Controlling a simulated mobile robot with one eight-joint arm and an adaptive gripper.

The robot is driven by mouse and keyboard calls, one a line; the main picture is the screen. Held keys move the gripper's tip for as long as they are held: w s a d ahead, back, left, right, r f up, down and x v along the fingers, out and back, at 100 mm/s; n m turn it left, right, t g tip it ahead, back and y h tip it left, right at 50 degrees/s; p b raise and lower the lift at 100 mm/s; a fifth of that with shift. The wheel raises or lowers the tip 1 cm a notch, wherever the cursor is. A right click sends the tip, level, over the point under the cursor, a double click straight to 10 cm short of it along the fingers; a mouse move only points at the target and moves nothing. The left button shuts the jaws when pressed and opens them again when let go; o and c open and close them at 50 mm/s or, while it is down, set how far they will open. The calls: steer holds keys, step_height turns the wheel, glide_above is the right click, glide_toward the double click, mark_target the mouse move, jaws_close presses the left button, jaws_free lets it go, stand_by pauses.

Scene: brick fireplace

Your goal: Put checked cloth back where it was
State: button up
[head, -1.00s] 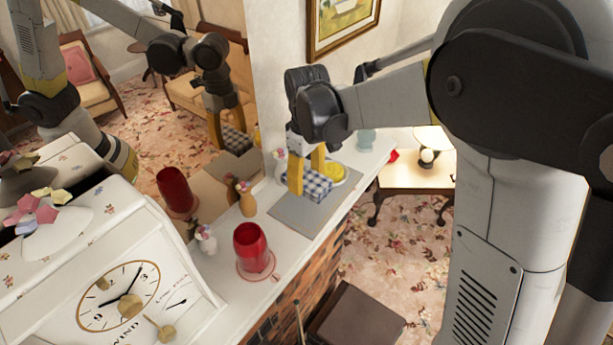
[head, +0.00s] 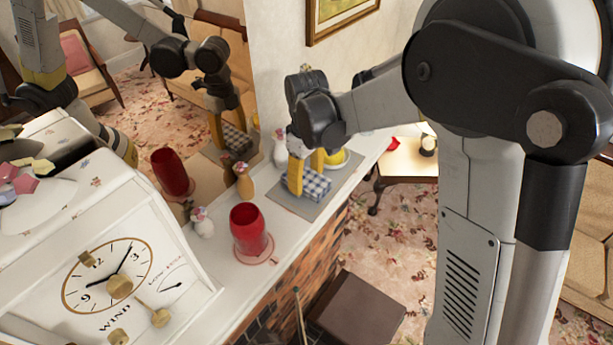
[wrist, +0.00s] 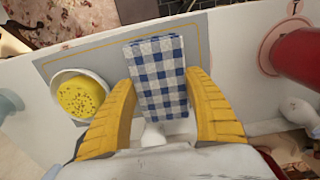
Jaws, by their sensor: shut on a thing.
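The checked cloth (head: 316,184), blue and white and folded into a block, is between the yellow fingers of my gripper (head: 305,178). In the wrist view the cloth (wrist: 158,75) has a finger along each side, and my gripper (wrist: 160,108) is shut on it. The cloth is over the grey mat (head: 293,207) on the white mantel; I cannot tell whether it touches the mat. The mat (wrist: 225,35) also shows behind the cloth in the wrist view.
A white bowl with a yellow sponge-like thing (wrist: 82,97) is beside the cloth. A red vase (head: 250,228), a small tan vase (head: 244,182) and a white figurine (head: 203,222) stand left of the mat. A white clock (head: 110,280) is nearer. A mirror backs the mantel.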

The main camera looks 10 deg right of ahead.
steer(key=shift+f+b, duration=0.55)
steer(key=o, duration=1.1)
steer(key=shift+r, duration=0.1)
step_height(320, 180, up, 12)
